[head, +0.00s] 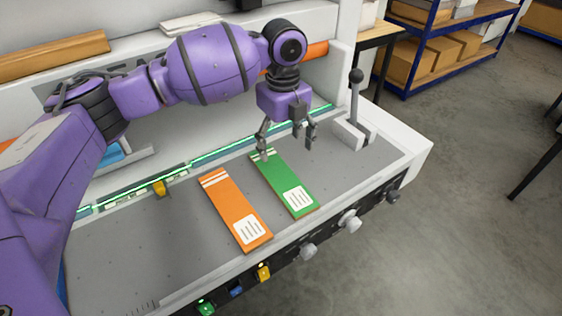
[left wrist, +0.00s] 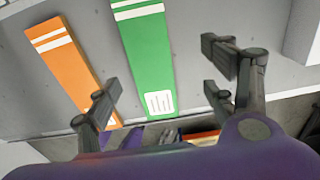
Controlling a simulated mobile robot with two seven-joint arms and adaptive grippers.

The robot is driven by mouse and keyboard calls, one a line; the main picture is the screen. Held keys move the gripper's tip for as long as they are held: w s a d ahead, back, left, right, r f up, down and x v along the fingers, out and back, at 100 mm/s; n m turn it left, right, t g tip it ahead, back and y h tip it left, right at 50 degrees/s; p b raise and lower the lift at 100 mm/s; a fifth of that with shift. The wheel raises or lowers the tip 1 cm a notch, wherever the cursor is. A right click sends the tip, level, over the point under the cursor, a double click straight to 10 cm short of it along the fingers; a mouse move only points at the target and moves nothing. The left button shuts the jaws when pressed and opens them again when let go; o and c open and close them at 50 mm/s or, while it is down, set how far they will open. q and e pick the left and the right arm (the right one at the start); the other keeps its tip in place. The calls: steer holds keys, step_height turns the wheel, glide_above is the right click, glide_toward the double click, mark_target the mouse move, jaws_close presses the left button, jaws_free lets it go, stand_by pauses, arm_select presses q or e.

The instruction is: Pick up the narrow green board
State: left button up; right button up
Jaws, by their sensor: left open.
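The narrow green board (head: 283,181) lies flat on the grey work surface, with white stripes at its far end and a white label at its near end. My left gripper (head: 287,146) is open and empty above the far end of the green board. In the left wrist view the green board (left wrist: 147,55) shows between and beyond the spread fingers of the left gripper (left wrist: 165,95). I cannot tell the exact height of the fingers above the board. My right gripper is not in view.
An orange board (head: 232,205) lies just left of the green one, with a narrow gap between them; it also shows in the left wrist view (left wrist: 72,65). A lever (head: 354,105) stands at the right end of the surface. Knobs (head: 349,221) line the front edge.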

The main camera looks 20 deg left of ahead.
mark_target(281, 177)
arm_select(q)
steer(key=shift+s+d+f, duration=0.1)
steer(key=shift+s+d, duration=0.05)
steer(key=shift+s, duration=0.35)
steer(key=shift+s+d, duration=0.15)
steer(key=shift+s, duration=0.35)
steer(key=shift+s+f, duration=0.2)
steer(key=shift+f, duration=0.75)
step_height(281, 177, down, 4)
steer(key=shift+s+a+r, duration=0.1)
steer(key=shift+a, duration=0.05)
steer(key=shift+f, duration=0.6)
steer(key=c, duration=1)
steer(key=shift+c, duration=1.3)
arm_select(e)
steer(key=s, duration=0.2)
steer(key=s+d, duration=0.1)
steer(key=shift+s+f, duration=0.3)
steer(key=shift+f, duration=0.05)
